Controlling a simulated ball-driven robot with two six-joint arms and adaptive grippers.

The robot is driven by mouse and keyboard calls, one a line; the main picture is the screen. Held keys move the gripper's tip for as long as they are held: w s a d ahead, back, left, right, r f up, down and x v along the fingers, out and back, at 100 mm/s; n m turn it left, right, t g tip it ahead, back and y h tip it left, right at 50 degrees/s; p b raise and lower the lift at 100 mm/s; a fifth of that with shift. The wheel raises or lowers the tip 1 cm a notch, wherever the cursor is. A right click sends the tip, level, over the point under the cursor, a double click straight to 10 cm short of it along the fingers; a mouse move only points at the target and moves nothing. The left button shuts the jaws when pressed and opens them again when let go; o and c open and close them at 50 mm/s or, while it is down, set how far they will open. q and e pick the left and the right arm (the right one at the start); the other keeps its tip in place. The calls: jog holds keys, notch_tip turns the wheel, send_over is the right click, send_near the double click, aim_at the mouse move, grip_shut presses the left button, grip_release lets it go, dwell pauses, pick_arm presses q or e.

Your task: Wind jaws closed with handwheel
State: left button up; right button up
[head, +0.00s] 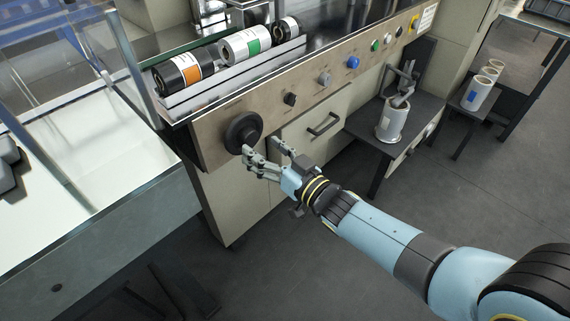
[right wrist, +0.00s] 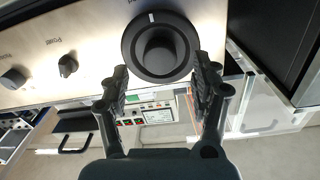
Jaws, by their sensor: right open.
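The handwheel (head: 243,131) is a round black knob on the left end of the brown control panel. In the right wrist view the handwheel (right wrist: 160,47) is large, with a white mark at its top. My right gripper (head: 258,157) is just in front of and below it in the head view. In the right wrist view my right gripper (right wrist: 162,75) is open, its two fingers at the lower left and lower right of the handwheel. I cannot tell whether the fingers touch it. The jaws cannot be made out. My left gripper is not in view.
The panel (head: 310,100) also carries a small black switch (head: 289,99) and several coloured buttons, with a drawer handle (head: 323,124) below. Rolls (head: 183,72) lie on the machine top. A white-topped table (head: 80,180) stands close at left. A side table (head: 365,131) holds another roll.

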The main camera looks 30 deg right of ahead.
jog(key=v, duration=0.8)
jog(key=shift+s, duration=0.35)
jog(key=shift+d, duration=0.1)
jog(key=s+d+f+m+g+h, duration=0.1)
jog(key=s+d+f+g+h, duration=0.25)
jog(key=s+f, duration=0.65)
jog(key=s+d+f+m+g+h, duration=0.2)
jog(key=s+d+f+g, duration=0.2)
jog(key=s+f, duration=0.65)
jog(key=s+d+f+n+g, duration=0.1)
jog(key=s+f+g, duration=0.3)
jog(key=s, duration=0.6)
jog(key=s+d+f+g, duration=0.2)
jog(key=s+f+g, duration=0.3)
jog(key=s, duration=0.6)
jog(key=shift+s+d+f+n+h, duration=0.2)
jog(key=shift+s+f+n+h, duration=0.2)
jog(key=shift+f, duration=0.35)
jog(key=shift+w, duration=0.1)
